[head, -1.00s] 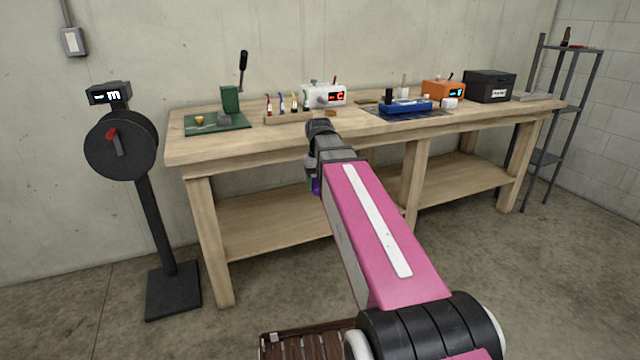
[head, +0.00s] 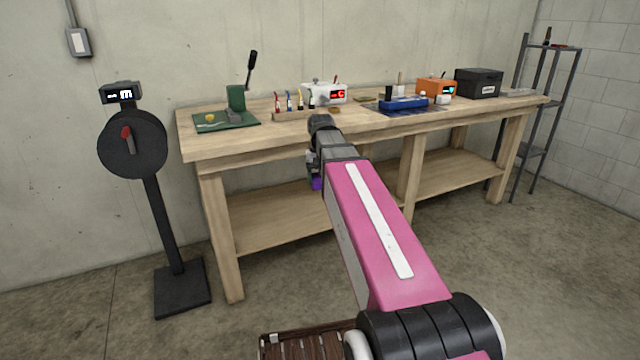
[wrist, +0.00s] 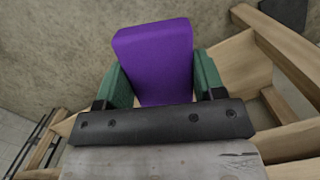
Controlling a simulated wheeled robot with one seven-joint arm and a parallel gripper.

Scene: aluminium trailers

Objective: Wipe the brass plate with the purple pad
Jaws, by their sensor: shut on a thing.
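The purple pad (wrist: 155,60) is a block held between the green fingers of my gripper (wrist: 163,78) in the wrist view. In the head view my gripper (head: 314,172) is mostly hidden by my pink arm, and only a small purple bit of the pad (head: 317,184) shows. The gripper appears in front of the bench's front edge, below the top's level in the picture. I cannot pick out the brass plate for certain.
The wooden bench (head: 290,140) has a lower shelf. On it are a green press (head: 236,100), a white device (head: 328,92), a blue tray (head: 403,105), an orange box (head: 436,88) and a black box (head: 478,83). A black stand (head: 160,220) stands left, a metal rack (head: 530,120) right.

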